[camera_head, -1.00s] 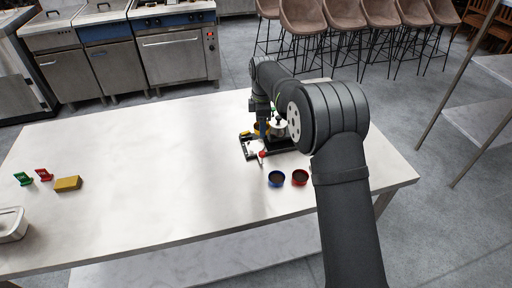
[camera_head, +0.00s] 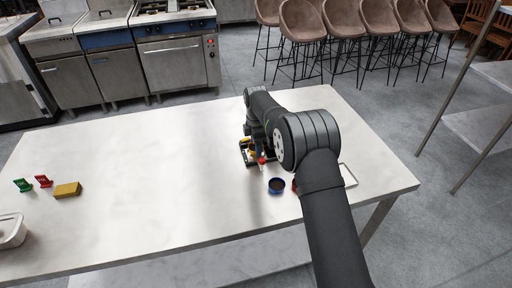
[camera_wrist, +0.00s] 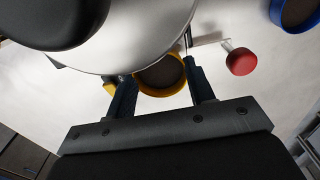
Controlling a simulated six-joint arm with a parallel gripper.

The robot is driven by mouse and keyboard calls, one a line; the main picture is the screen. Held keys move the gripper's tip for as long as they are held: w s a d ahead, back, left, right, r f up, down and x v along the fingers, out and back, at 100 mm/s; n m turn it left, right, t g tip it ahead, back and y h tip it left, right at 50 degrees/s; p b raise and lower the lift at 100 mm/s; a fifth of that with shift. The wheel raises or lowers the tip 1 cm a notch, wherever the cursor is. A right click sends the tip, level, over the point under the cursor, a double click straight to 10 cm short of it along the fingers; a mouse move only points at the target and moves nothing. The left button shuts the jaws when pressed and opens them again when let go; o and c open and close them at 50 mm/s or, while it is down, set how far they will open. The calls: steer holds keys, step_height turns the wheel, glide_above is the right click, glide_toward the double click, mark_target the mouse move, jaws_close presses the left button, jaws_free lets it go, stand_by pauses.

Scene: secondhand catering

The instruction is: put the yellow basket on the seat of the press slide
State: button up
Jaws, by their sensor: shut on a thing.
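The yellow basket (camera_wrist: 160,76), a ring with a dark inside, sits between the two fingers of my gripper (camera_wrist: 160,86) in the wrist view. The gripper is shut on it. A large pale disc covers part of the basket's far side. The press (camera_head: 247,154) stands on the table in the head view, mostly hidden by my arm. Its red knob on a short rod shows to the right of the basket in the wrist view (camera_wrist: 241,61). The seat of the slide is not clearly visible, and I cannot tell whether the basket touches it.
A blue basket (camera_head: 276,186) stands in front of the press, and a red basket (camera_head: 294,185) is mostly hidden behind my arm. A pale tray (camera_head: 348,175) lies to the right. Red and green pieces and a yellow block (camera_head: 67,190) are far left. The table's middle is clear.

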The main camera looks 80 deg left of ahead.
steer(key=shift+f, duration=0.6)
steer(key=shift+f, duration=0.1)
steer(key=o, duration=1)
steer(key=shift+c, duration=0.2)
step_height(320, 180, up, 12)
